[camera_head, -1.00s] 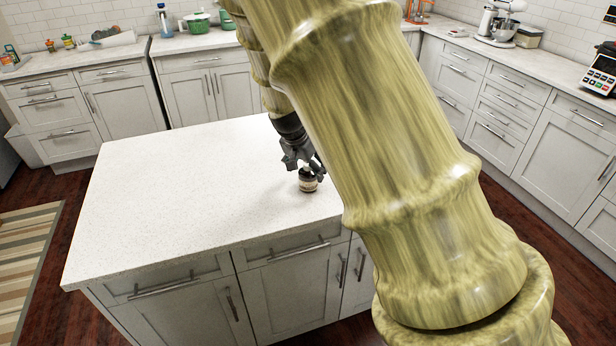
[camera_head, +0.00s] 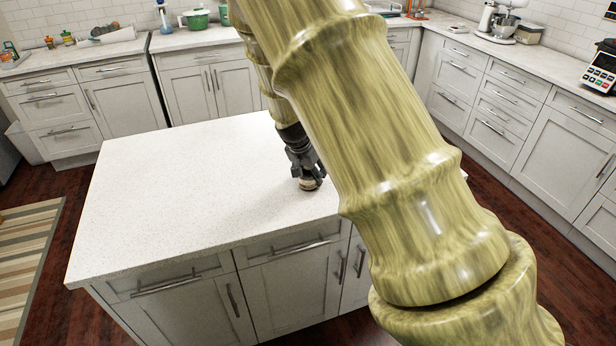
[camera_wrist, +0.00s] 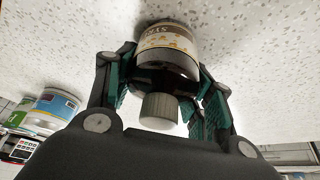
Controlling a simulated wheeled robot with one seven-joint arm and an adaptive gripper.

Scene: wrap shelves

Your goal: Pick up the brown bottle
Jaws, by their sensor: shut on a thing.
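The brown bottle (camera_head: 309,184) stands on the white island top near its right side. My gripper (camera_head: 306,174) is over it from above and hides most of it in the head view. In the wrist view the bottle (camera_wrist: 165,58) has a dark brown body, a cream and orange label and a grey ribbed cap. The fingers of my gripper (camera_wrist: 165,88) lie on both sides of the bottle and are shut on it. The bottle's base appears to be at the countertop; I cannot tell whether it touches.
The white island top (camera_head: 180,190) is bare to the left of my gripper. Counters with a green pot (camera_head: 196,18) and a stand mixer (camera_head: 500,22) line the walls. The wrist view shows a blue and white container (camera_wrist: 52,108) and a green-edged one (camera_wrist: 20,112) at the left.

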